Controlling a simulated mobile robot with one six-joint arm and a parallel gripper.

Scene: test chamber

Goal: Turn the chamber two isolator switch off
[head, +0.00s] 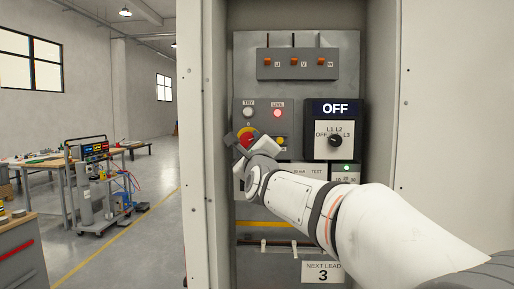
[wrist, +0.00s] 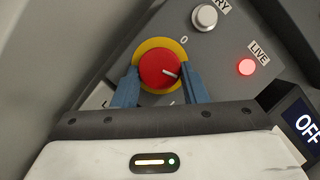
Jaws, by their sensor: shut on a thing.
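The isolator switch is a red rotary knob (wrist: 158,67) on a yellow disc (wrist: 146,48), shown in the wrist view. In the head view it is partly hidden behind my gripper (head: 242,143). In the wrist view the blue fingers of my gripper (wrist: 160,84) stand on either side of the knob and are shut on it. The knob's white pointer line is turned toward the right in the wrist view, between the "0" mark (wrist: 183,40) and a partly hidden mark below. The red LIVE lamp (wrist: 246,67) is lit, and it also shows lit in the head view (head: 277,113).
A black selector panel (head: 335,143) right of my gripper has an OFF display (head: 336,108) above it. Orange toggles U, V, W (head: 294,62) are higher up. Cabinet side walls (head: 194,150) flank the panel. A bench (head: 70,165) and wheeled equipment (head: 95,195) stand at left.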

